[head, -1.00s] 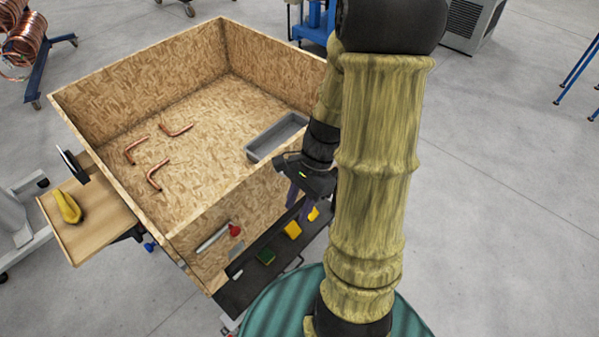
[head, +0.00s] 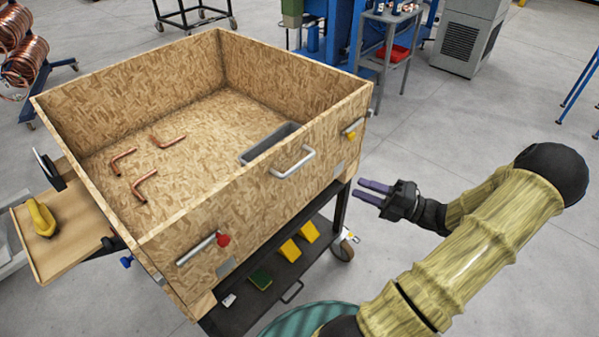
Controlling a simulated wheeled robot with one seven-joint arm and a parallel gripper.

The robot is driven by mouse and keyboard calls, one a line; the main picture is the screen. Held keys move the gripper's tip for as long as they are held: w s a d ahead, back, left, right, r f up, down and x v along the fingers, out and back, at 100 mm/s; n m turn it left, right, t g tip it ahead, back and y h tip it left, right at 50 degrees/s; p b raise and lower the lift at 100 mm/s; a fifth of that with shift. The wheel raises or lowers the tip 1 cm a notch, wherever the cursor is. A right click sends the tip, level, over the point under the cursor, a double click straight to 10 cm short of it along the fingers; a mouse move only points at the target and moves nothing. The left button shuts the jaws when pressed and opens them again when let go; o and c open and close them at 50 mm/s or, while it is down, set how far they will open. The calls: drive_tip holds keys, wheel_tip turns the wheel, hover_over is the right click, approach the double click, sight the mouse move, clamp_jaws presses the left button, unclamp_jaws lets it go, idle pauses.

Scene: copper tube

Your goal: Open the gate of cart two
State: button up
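One cart is in view, an open-topped chipboard box (head: 265,205) on a black wheeled frame; I see no readable number on it. Its near wall, the gate, stands upright and meets the side walls. A silver handle (head: 293,163) sits near the wall's top middle. A silver bolt with a red knob (head: 222,240) is on the left, and a yellow knob (head: 352,130) is near the right end. My gripper (head: 362,191) is to the right of the wall, clear of it. Its two purple fingers are apart, with nothing between them, and point left toward the cart.
Three bent copper tubes (head: 168,141) and a grey tray (head: 268,146) lie inside the box. A black lower shelf (head: 245,312) holds yellow and green items. A side board (head: 75,240) with a yellow object juts out left. Open floor lies right of the cart.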

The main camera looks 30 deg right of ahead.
sight(300, 163)
idle(0.3)
drive_tip(key=p+x, duration=0.1)
drive_tip(key=x, duration=1.6)
drive_tip(key=shift+w+a+r, duration=0.1)
drive_tip(key=shift+w+a, duration=0.1)
drive_tip(key=shift+a, duration=0.05)
drive_tip(key=shift+s, duration=0.1)
drive_tip(key=shift+c, duration=0.2)
drive_tip(key=shift+d, duration=0.1)
clamp_jaws()
